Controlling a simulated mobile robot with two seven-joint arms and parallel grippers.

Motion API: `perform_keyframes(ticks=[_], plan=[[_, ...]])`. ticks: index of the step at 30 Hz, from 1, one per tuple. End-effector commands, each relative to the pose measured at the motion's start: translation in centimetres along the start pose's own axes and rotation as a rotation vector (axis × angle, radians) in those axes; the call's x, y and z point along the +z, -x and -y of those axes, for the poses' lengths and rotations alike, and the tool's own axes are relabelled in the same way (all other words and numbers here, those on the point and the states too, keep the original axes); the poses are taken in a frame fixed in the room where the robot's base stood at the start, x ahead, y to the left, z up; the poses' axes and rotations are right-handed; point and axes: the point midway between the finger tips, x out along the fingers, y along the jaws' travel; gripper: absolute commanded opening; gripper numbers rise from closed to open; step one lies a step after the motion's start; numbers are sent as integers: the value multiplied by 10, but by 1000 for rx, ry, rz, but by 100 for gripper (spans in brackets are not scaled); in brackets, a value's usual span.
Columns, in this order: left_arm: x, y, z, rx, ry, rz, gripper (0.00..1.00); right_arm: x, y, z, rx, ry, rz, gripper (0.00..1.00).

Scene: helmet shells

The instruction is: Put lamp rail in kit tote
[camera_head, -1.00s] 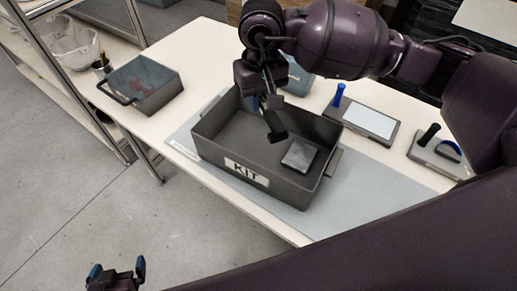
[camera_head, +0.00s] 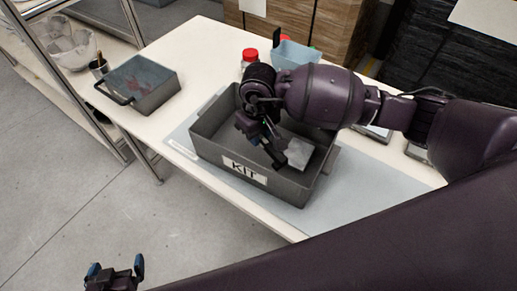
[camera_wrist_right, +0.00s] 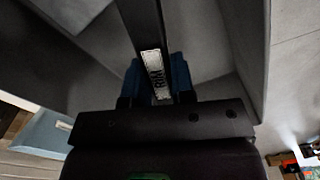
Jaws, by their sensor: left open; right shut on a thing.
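The lamp rail (camera_wrist_right: 145,28), a dark narrow bar with a small white label, is held between the blue fingertips of my right gripper (camera_wrist_right: 156,80). In the head view the right gripper (camera_head: 257,132) is over the grey kit tote (camera_head: 212,153), with the dark rail slanting down inside the tote's outline. Whether the rail touches the tote floor cannot be told. A light grey square block (camera_head: 299,153) lies in the tote at its right side, close to the rail's lower end. My left gripper (camera_head: 117,277) is open and empty, low at the left, away from the table.
The tote stands on a blue-grey mat (camera_head: 375,172) on a white table (camera_head: 190,52). A grey handled bin (camera_head: 145,86) is at the left. A red-capped jar (camera_head: 249,57) and a light blue bin (camera_head: 293,54) are behind the tote. My right arm hides much of the table's right side.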

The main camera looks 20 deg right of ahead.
Motion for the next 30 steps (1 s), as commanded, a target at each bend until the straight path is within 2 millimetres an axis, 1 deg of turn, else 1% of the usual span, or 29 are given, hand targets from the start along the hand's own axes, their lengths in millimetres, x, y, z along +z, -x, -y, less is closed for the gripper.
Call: perform_keyframes(ticks=[1, 3, 11, 19, 21, 30], plan=[[1, 0, 0, 0, 0, 2, 100, 0, -9, 1, -2, -1, 1, 0], [1, 0, 0, 0, 0, 3, 100, 0, -18, 0, -2, -1, 1, 0], [2, 0, 0, 0, 0, 2, 100, 0, -33, 0, -1, 0, -1, 0], [1, -2, 0, 1, 0, -1, 100, 0, -67, 0, -1, -1, 1, 0], [0, -3, 0, 1, -1, -2, 100, 0, -71, 0, 0, 0, -1, 0], [0, -4, -1, 2, -1, -4, 100, -1, -72, 0, 1, 1, -2, 0]])
